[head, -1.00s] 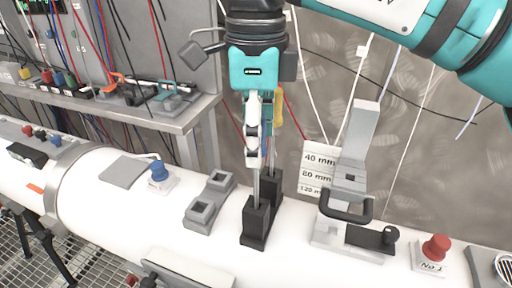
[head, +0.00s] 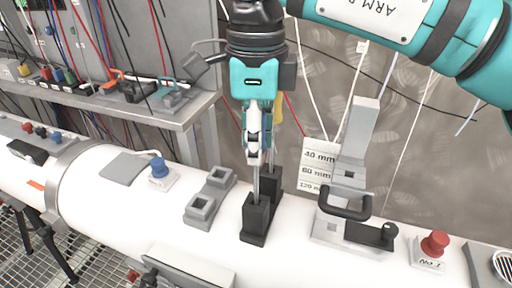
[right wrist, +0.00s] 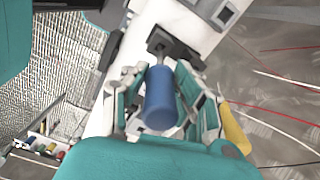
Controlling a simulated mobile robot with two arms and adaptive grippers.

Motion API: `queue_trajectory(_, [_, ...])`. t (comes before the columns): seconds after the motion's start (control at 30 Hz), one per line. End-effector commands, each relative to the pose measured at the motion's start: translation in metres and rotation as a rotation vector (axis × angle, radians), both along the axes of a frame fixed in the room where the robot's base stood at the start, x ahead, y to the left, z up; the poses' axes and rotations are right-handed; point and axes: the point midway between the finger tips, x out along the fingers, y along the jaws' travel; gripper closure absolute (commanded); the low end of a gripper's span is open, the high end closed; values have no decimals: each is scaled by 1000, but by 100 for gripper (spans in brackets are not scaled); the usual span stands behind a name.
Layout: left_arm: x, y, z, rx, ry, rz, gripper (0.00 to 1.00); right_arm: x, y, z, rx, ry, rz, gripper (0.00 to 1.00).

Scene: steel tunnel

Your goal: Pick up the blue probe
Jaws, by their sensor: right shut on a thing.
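The blue probe (right wrist: 160,97) shows in the right wrist view as a blue cylindrical handle between the fingers. My right gripper (head: 254,152) is shut on this handle, pointing down. In the head view the fingers mostly hide the handle, and the thin metal shaft (head: 256,184) shows below them. The shaft runs down to a black block holder (head: 255,220) on the white pipe, and its lower end is hidden there. My left gripper is in neither current view.
A yellow handle (head: 278,122) stands close behind my right gripper, above a second black block. A grey two-hole block (head: 209,197) lies to the left. A grey fixture with a black handle (head: 346,202) and a red button (head: 435,243) are to the right.

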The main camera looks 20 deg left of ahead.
Motion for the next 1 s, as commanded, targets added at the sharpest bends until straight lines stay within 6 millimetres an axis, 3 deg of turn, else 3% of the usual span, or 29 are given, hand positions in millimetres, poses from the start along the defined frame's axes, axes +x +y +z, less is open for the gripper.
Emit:
queue_trajectory(0.23, [0,0,-5,-1,0,-1,60,0,1,16,3,-2,-2,100])
queue_trajectory(0.63, [1,-1,-10,-1,-2,-1,60,0,1,91,1,-2,-1,100])
queue_trajectory(1.0, [1,-1,-10,-2,-3,-1,60,0,0,100,0,0,0,100])
